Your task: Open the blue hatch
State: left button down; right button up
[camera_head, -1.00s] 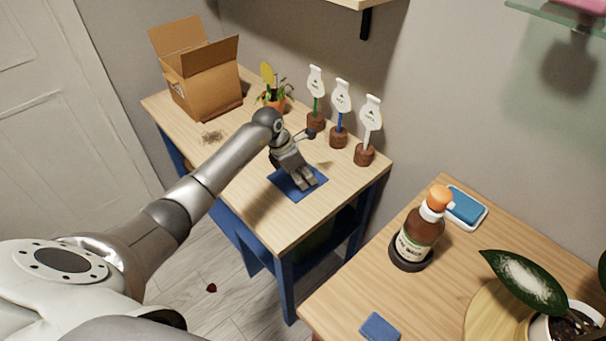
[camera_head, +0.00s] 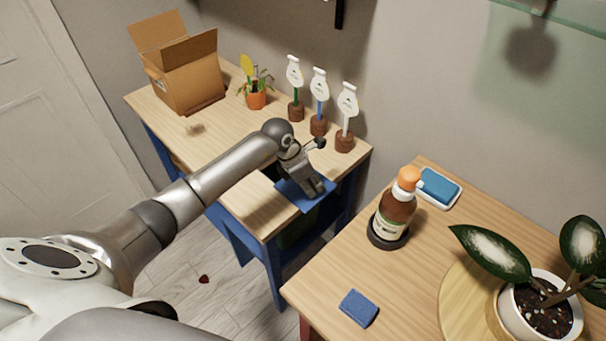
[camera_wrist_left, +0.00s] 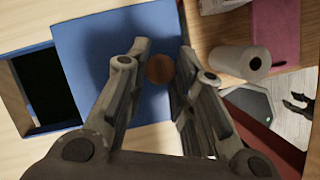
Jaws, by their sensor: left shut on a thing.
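The blue hatch (camera_head: 291,198) is a flat panel on the wooden potting table, and it reaches out to the table's right edge. In the left wrist view the hatch (camera_wrist_left: 85,45) shows a round brown knob (camera_wrist_left: 160,69) on top. Left of the panel there is a blue-framed opening (camera_wrist_left: 42,88) with a dark inside, partly uncovered. My left gripper (camera_head: 315,192) is over the hatch, and in the left wrist view its fingers (camera_wrist_left: 160,85) are on both sides of the knob, shut on it. My right gripper is not in view.
On the table (camera_head: 215,135) stand a cardboard box (camera_head: 188,80), a small potted plant (camera_head: 256,98) and several white label markers (camera_head: 319,90). The nearer table holds a brown bottle (camera_head: 396,215), a blue sponge (camera_head: 358,308) and a large-leaved plant (camera_head: 545,310).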

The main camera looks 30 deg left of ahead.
pick_arm(q)
jog(key=shift+w+r, duration=0.1)
jog(key=shift+r, duration=0.05)
jog(key=shift+a, duration=0.25)
jog(key=shift+w+a, duration=0.1)
jog(key=shift+a, duration=0.1)
jog(key=c, duration=1.6)
grip_release()
jog(key=shift+a, duration=0.15)
jog(key=shift+o, duration=2)
jog(key=shift+d, duration=0.25)
jog(key=shift+a, duration=0.15)
jog(key=v, duration=1.1)
jog(key=shift+s+r, duration=0.25)
jog(key=shift+r, duration=0.1)
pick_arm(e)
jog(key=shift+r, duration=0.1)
